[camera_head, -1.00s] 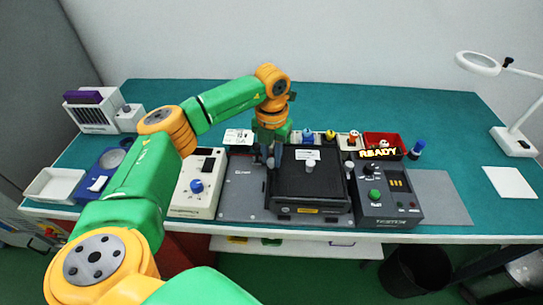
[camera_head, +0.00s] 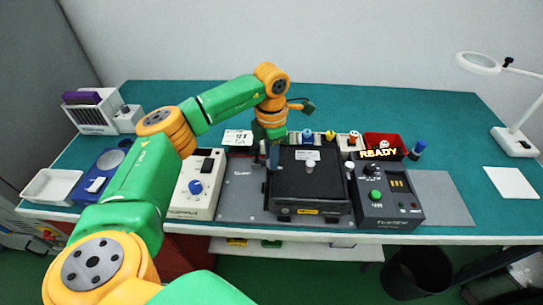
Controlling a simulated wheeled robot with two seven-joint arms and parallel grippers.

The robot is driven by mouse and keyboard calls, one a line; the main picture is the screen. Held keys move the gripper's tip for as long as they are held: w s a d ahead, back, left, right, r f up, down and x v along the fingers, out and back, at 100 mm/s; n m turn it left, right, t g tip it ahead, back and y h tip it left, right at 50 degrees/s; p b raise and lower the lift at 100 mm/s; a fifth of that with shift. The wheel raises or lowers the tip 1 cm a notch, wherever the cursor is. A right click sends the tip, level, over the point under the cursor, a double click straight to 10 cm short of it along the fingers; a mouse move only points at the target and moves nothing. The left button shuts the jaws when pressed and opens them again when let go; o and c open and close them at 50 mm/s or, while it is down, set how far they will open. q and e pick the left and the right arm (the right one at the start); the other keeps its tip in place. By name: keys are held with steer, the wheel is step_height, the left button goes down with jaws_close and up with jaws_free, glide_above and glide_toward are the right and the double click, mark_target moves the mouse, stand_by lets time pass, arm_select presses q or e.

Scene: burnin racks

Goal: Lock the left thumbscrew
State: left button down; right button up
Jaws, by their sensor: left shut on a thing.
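My left gripper (camera_head: 271,157) points down at the left edge of the black box-shaped unit (camera_head: 309,182). The sensor-side fingers look shut on the left thumbscrew, which the fingers hide almost fully. The black unit sits on a grey plate (camera_head: 240,190) and has a silver knob on its top. A small right thumbscrew (camera_head: 349,166) shows at the unit's right side. My right gripper does not show.
A white box with a blue knob (camera_head: 192,183) stands left of the plate.

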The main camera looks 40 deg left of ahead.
arm_select(q)
steer(key=shift+w+m, duration=0.1)
steer(key=shift+m, duration=0.2)
steer(key=shift+r, duration=0.1)
steer(key=c, duration=0.7)
jaws_free()
steer(key=shift+r, duration=0.35)
step_height(320, 180, up, 6)
steer(key=shift+r+b, duration=0.2)
steer(key=shift+b, duration=0.6)
steer(key=shift+f, duration=0.1)
